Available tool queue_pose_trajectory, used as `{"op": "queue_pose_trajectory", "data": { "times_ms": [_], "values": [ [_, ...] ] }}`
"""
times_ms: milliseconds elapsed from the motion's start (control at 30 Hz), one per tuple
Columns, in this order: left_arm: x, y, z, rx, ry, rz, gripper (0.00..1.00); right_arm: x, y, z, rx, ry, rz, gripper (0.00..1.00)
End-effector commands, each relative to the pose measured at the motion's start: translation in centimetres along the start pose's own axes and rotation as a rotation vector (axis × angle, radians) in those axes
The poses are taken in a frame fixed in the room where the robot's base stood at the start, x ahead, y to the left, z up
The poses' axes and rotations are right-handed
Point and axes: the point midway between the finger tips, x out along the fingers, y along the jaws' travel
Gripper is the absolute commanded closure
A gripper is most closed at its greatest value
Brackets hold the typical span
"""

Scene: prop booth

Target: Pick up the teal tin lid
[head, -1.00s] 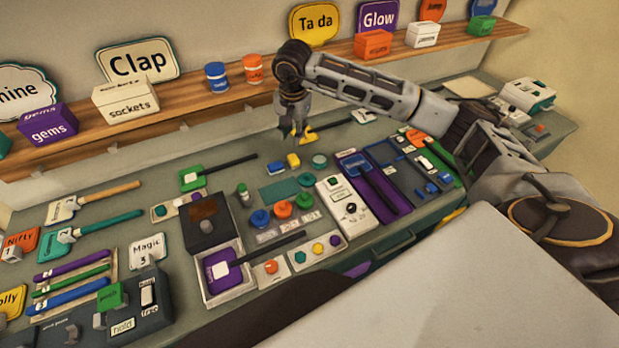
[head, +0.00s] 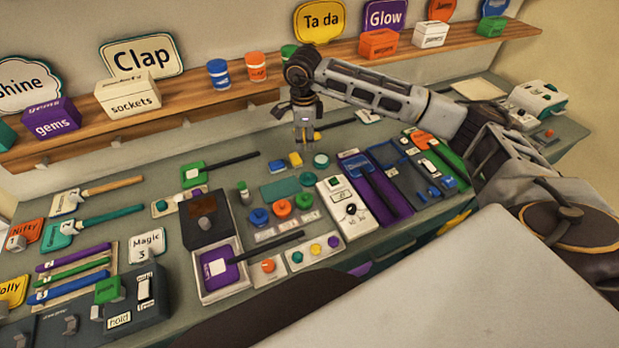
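A small round teal piece (head: 321,160), which looks like the tin lid, lies flat on the grey-green bench near the middle, right of a yellow block. My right gripper (head: 304,140) hangs fingers down above the bench, just up and left of the lid in the picture. Its two fingers look apart, with nothing visible between them. It appears not to touch the lid, though its exact height is hard to judge. My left gripper is out of the picture.
A yellow block (head: 295,160) and a blue block (head: 277,166) sit close left of the lid. A white box with a dial (head: 345,200) stands just in front. A teal rectangle (head: 280,189) lies nearby. A wooden shelf (head: 185,95) runs behind.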

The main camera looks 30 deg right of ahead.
Motion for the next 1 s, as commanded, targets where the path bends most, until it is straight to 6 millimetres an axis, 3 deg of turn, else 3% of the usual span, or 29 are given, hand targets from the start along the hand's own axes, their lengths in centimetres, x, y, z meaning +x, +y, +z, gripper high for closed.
{"op": "queue_pose_trajectory", "data": {
  "times_ms": [1000],
  "values": [
    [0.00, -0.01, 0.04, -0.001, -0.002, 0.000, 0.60, 0.18, 0.82, -0.12, 1.045, 0.026, 0.051, 0.74]
  ]
}}
